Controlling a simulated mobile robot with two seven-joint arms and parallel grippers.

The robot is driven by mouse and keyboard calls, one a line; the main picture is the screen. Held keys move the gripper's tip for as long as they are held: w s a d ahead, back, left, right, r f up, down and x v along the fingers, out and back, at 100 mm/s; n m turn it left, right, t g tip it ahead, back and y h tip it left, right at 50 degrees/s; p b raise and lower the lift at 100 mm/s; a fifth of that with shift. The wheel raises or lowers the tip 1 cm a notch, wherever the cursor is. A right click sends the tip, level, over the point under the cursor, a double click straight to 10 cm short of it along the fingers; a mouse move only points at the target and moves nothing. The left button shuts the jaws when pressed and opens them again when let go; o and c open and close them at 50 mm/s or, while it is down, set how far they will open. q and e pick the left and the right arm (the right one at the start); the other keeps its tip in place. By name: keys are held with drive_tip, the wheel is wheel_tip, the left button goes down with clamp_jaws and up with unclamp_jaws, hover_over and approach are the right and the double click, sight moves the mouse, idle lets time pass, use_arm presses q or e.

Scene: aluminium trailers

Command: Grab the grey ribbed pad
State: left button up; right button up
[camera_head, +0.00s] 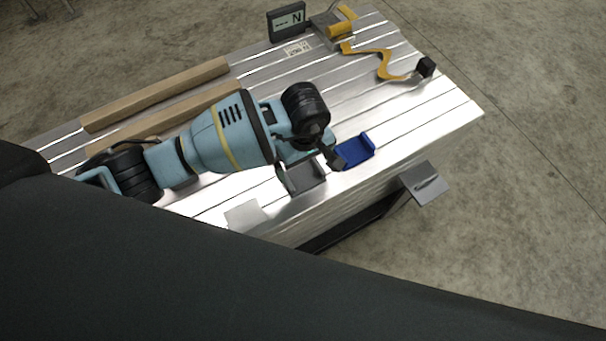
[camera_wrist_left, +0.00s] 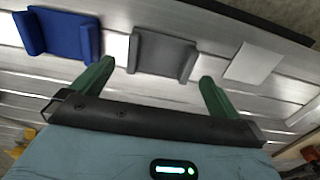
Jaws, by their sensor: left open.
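The grey pad (camera_wrist_left: 163,54), with a raised rib at each end, lies on the slatted metal top. It also shows in the head view (camera_head: 307,176), partly hidden by my left gripper (camera_head: 310,172). In the left wrist view my left gripper (camera_wrist_left: 156,70) is open and empty, its green fingers pointing toward the pad, one toward each end. The fingers look short of the pad there; the exact gap cannot be told. My right gripper is in neither view.
A blue pad (camera_head: 356,151) of like shape lies close on one side of the grey one, and a pale flat square (camera_head: 244,215) on the other. Wooden bars (camera_head: 155,95), a yellow crank (camera_head: 384,64) and a dark N sign (camera_head: 287,22) are farther back. The metal top (camera_head: 440,105) is clear at right.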

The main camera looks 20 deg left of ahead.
sight(303, 177)
use_arm(q)
drive_tip(key=shift+a+f+b, duration=0.2)
drive_tip(key=shift+f+b, duration=0.3)
drive_tip(key=shift+f, duration=2.4)
drive_tip(key=shift+c, duration=0.4)
drive_tip(key=c, duration=0.6)
drive_tip(key=shift+c, duration=0.2)
drive_tip(key=shift+r, duration=0.1)
drive_tip(key=shift+w+r, duration=0.1)
drive_tip(key=shift+r, duration=0.4)
drive_tip(key=r, duration=0.1)
drive_tip(key=s+r+p, duration=0.1)
drive_tip(key=shift+r, duration=0.3)
drive_tip(key=s+a+r+p, duration=0.1)
drive_tip(key=s, duration=1.4)
drive_tip(key=shift+a+r+p, duration=0.15)
drive_tip(key=shift+p, duration=0.2)
